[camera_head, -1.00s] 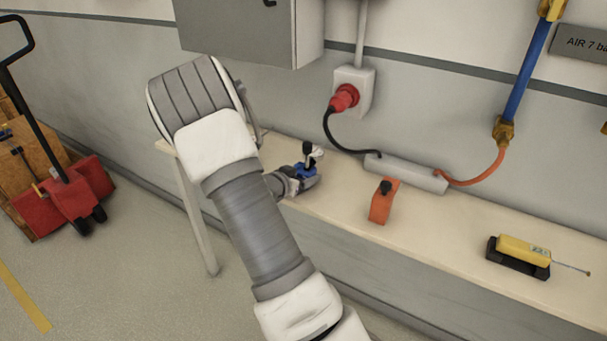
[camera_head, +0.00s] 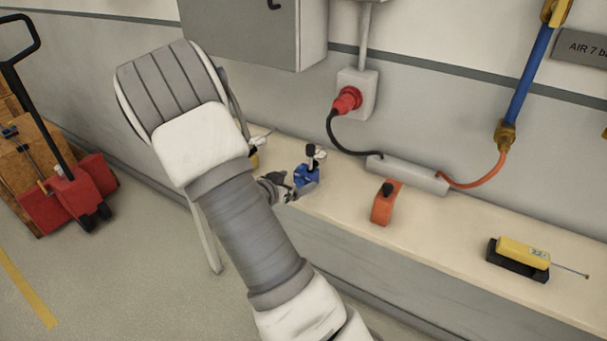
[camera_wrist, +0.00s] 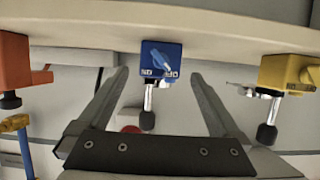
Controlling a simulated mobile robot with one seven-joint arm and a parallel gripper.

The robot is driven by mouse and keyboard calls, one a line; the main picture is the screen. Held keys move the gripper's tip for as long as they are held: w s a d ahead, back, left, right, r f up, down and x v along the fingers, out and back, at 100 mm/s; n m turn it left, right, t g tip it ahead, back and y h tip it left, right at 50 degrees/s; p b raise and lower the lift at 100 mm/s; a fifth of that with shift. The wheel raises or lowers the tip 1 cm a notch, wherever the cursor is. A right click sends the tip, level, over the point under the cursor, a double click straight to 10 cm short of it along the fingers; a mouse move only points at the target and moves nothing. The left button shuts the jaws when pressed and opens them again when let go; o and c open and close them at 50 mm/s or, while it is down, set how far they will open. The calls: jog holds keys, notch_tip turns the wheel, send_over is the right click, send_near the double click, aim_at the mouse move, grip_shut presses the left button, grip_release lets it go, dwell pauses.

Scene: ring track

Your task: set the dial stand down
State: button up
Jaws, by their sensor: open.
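The dial stand is a small blue block with an ON/OFF switch and a short post ending in a dark knob. In the head view it stands upright on the bench (camera_head: 450,215), its blue block (camera_head: 307,176) near the front edge. In the wrist view the blue block (camera_wrist: 161,59) appears upside down, against the bench surface, centred between the fingertips. My gripper (camera_wrist: 158,77) is open, a finger on each side of the block with gaps on both sides. In the head view my gripper (camera_head: 290,190) is just left of and in front of the stand, partly hidden by my arm.
An orange block with a dark knob (camera_head: 386,204) stands right of the stand. A yellow block (camera_wrist: 289,73) with a post is on its other side, mostly hidden by my arm in the head view. A yellow device (camera_head: 523,252) lies further right; a grey power strip (camera_head: 408,173) lies behind.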

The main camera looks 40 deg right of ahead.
jog(key=s+a+r+n+t+y, duration=0.15)
jog(key=a+r+n+y, duration=0.25)
jog(key=a+r+y, duration=0.55)
jog(key=s+a+r+n+t+y, duration=0.1)
jog(key=a+r+n+t+y, duration=0.2)
jog(key=a+r, duration=0.75)
jog(key=s+a+n+g, duration=0.2)
jog(key=s+n, duration=0.1)
jog(key=s, duration=0.7)
jog(key=s+a+n+g, duration=0.2)
jog(key=s+n, duration=0.1)
jog(key=s, duration=0.8)
jog(key=shift+s+r+n+p, duration=0.2)
jog(key=shift+r+n+p, duration=0.1)
jog(key=shift+p, duration=0.1)
jog(key=shift+a, duration=0.15)
notch_tip(320, 180, up, 11)
jog(key=p, duration=1)
jog(key=shift+f+p, duration=0.2)
jog(key=shift+p, duration=0.15)
